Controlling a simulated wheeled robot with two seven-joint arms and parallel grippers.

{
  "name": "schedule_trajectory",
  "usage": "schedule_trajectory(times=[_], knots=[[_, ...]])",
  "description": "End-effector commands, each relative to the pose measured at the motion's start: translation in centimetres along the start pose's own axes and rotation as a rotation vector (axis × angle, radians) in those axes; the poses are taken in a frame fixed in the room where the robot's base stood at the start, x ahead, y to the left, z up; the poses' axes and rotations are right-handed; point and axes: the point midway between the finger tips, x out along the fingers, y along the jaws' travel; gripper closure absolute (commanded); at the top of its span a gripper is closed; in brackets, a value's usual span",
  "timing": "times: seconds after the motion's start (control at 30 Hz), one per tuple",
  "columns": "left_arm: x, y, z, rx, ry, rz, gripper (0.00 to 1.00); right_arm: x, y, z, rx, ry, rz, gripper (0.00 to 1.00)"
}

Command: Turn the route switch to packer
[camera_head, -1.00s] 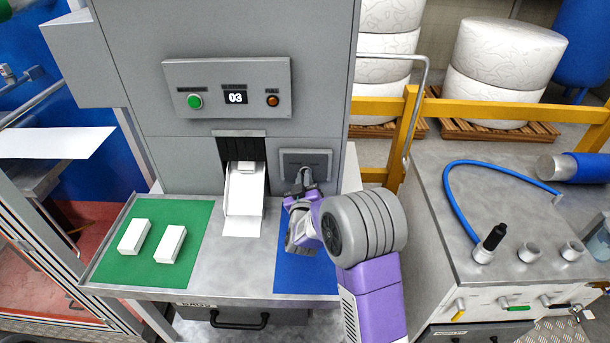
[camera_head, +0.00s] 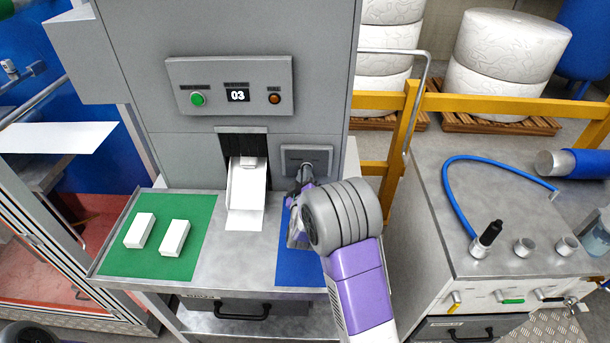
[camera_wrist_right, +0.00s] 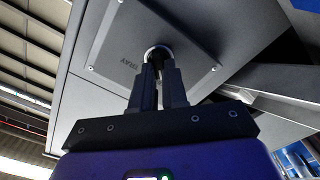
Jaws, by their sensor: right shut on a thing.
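The route switch sits on a grey plate (camera_head: 322,156) on the machine front, right of the chute. In the right wrist view the plate (camera_wrist_right: 188,62) carries a small label that seems to read "TRAY", turned in the picture. My right gripper (camera_head: 305,176) reaches up to the switch. In the right wrist view its two fingers (camera_wrist_right: 158,66) are shut on the switch knob (camera_wrist_right: 157,50), which they largely hide. The knob's pointing direction cannot be told.
A grey panel (camera_head: 180,72) with a green button and a display reading 03 is above. A white chute (camera_head: 246,195) slopes down beside my gripper. White boxes lie on a green mat (camera_head: 188,262); a blue mat (camera_head: 296,270) lies below my arm. A yellow rail (camera_head: 397,140) stands at right.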

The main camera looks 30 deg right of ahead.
Motion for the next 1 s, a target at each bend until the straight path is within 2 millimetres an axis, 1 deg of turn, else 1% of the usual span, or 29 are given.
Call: schedule_trajectory(times=[0.17,0.2,0.33,0.37,0.6,0.7,0.77,1.0], knots=[[0.0,0.0,0.0,0.000,0.000,0.000,0.57,0.0,0.0,0.0,-0.004,0.000,-0.001,1.00],[0.0,0.0,0.0,0.000,0.000,0.000,0.57,0.0,0.0,0.0,-0.004,0.000,-0.001,0.84],[0.0,0.0,0.0,0.000,0.000,0.000,0.57,0.0,0.0,0.0,-0.003,0.000,-0.001,0.64],[0.0,0.0,0.0,0.000,0.000,0.000,0.57,0.0,0.0,0.0,-0.003,0.000,-0.001,0.61],[0.0,0.0,0.0,0.000,0.000,0.000,0.57,0.0,0.0,0.0,-0.001,0.000,-0.001,0.61],[0.0,0.0,0.0,0.000,0.000,0.000,0.57,-0.5,0.0,0.0,-0.001,-0.001,-0.001,0.61],[-0.1,0.0,0.0,0.000,0.000,0.000,0.57,-1.1,0.0,0.0,0.000,-0.001,-0.001,0.61],[-0.4,0.1,0.0,0.000,0.000,0.000,0.57,-4.9,0.0,-0.1,-0.001,0.000,-0.003,0.61]])
